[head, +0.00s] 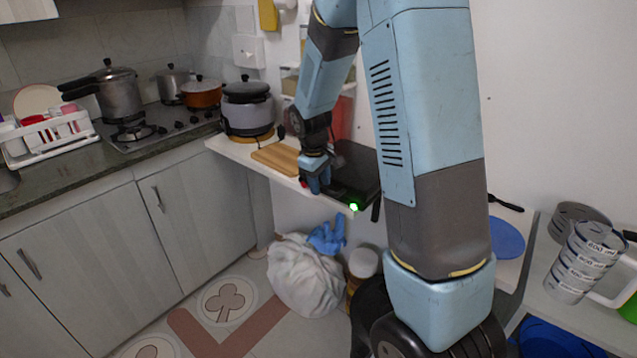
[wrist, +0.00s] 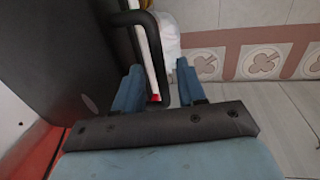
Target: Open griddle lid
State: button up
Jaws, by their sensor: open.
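The black griddle (head: 358,172) sits on the narrow white shelf, with a bright green light at its front edge. In the wrist view its dark flat surface (wrist: 55,60) fills the left side, and a black bent handle (wrist: 154,45) sticks out from it. My gripper (head: 316,188) is at the left front side of the griddle in the head view. In the wrist view my gripper (wrist: 160,82) is open, with the handle's bar showing between its two blue fingers. I cannot tell whether the fingers touch it. My arm hides part of the griddle in the head view.
A wooden board (head: 276,158) and a rice cooker (head: 247,106) stand on the white shelf (head: 232,152) to the left. A white bag (head: 305,278) and a blue glove (head: 327,235) are below. Several labelled cans (head: 590,262) stand at the right.

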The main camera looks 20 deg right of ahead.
grip_shut()
dwell(0.4)
jog(key=shift+f, duration=0.1)
